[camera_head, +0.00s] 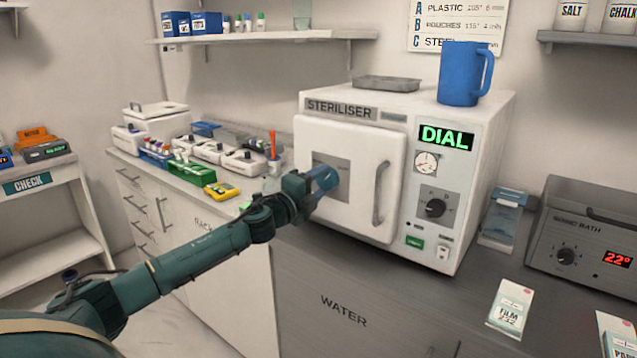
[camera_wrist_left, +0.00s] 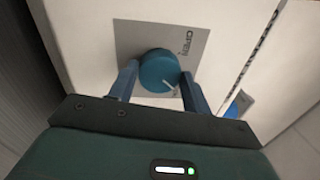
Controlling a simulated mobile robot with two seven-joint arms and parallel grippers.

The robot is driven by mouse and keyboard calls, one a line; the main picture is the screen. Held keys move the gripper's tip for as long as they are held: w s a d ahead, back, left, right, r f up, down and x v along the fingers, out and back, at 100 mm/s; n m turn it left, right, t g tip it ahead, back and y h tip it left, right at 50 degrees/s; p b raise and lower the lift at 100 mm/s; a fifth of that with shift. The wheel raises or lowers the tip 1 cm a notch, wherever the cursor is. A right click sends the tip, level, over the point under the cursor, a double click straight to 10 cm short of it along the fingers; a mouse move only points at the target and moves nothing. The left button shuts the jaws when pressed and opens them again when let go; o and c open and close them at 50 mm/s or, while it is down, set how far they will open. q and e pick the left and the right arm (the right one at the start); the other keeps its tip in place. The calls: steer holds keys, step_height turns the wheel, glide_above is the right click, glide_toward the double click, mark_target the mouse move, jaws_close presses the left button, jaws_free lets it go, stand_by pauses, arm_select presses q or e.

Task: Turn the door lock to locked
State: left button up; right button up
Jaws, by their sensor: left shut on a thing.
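The steriliser's white door (camera_head: 377,151) is shut, with a grey plate (camera_head: 341,166) at its left-hand part. The plate (camera_wrist_left: 130,35) shows in the left wrist view with the word OPEN near its right side. On it is the round blue lock knob (camera_wrist_left: 157,66), with a white mark pointing to the lower right of that view, not at the word. My left gripper (camera_head: 322,182) is at the plate, its two blue fingers on either side of the knob and shut on it. In the head view the gripper hides the knob. My right gripper is in neither view.
The door handle (camera_head: 380,194) is right of the plate. A dial (camera_head: 435,208) and a lit DIAL display (camera_head: 446,137) are on the steriliser's right panel. A blue mug (camera_head: 463,75) and a tray (camera_head: 388,84) stand on top. A sonic bath (camera_head: 585,235) stands to the right.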

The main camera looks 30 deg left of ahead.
arm_select(q)
steer(key=shift+m, duration=0.6)
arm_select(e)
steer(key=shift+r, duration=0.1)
arm_select(q)
steer(key=o, duration=1)
steer(key=shift+c, duration=0.2)
steer(key=shift+s+a+f, duration=0.1)
steer(key=shift+s, duration=0.3)
steer(key=s+b, duration=0.4)
steer(key=s, duration=0.8)
steer(key=shift+s+a+f, duration=0.15)
steer(key=shift+a+f, duration=0.2)
steer(key=shift+a, duration=0.1)
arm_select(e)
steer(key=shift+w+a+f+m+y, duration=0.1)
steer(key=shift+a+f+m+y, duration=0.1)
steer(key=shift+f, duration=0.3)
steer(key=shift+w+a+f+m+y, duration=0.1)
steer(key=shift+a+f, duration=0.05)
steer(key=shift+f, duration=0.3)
